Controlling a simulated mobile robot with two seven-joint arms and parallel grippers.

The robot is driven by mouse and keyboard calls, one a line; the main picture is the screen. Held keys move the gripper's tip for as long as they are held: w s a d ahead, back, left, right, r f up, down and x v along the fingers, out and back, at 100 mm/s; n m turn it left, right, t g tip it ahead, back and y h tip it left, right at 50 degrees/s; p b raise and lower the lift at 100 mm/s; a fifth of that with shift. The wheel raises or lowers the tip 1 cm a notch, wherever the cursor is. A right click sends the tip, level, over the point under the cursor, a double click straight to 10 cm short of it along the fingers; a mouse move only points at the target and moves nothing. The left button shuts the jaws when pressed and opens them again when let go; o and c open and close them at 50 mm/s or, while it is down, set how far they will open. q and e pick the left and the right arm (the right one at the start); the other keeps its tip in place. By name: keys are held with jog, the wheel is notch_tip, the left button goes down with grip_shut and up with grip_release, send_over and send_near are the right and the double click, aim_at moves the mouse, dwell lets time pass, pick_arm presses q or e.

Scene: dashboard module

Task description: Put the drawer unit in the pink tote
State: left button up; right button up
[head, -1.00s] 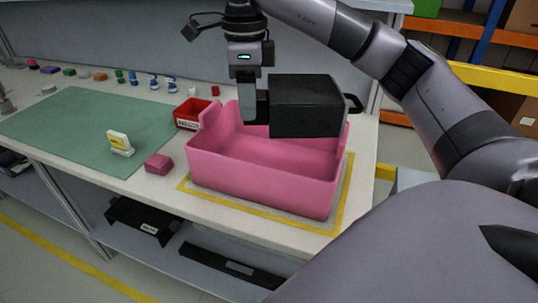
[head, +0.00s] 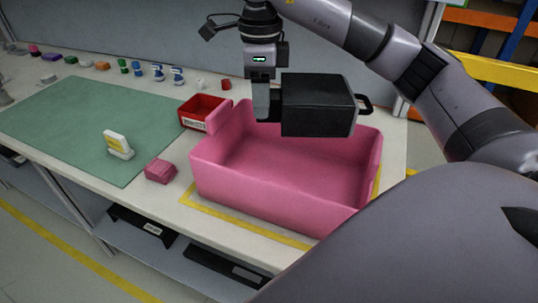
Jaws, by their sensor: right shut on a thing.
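The drawer unit (head: 318,105) is a black box with a dark handle on its right side. My right gripper (head: 268,104) points down and is shut on its left end. It holds the unit in the air over the back part of the pink tote (head: 270,195). The tote is open at the top, and the part of its inside that shows is empty. The unit hides part of the tote's back wall. My left gripper is not in view.
A red bin (head: 203,112) stands behind the tote's left end. A small pink block (head: 160,171) lies left of the tote. Several small coloured parts line the table's back edge.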

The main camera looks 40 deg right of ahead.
notch_tip(320, 180, down, 16)
jog(key=shift+r, duration=0.1)
dwell(0.4)
jog(key=o, duration=1.4)
jog(key=shift+c, duration=0.2)
notch_tip(320, 180, up, 12)
jog(key=shift+r, duration=0.1)
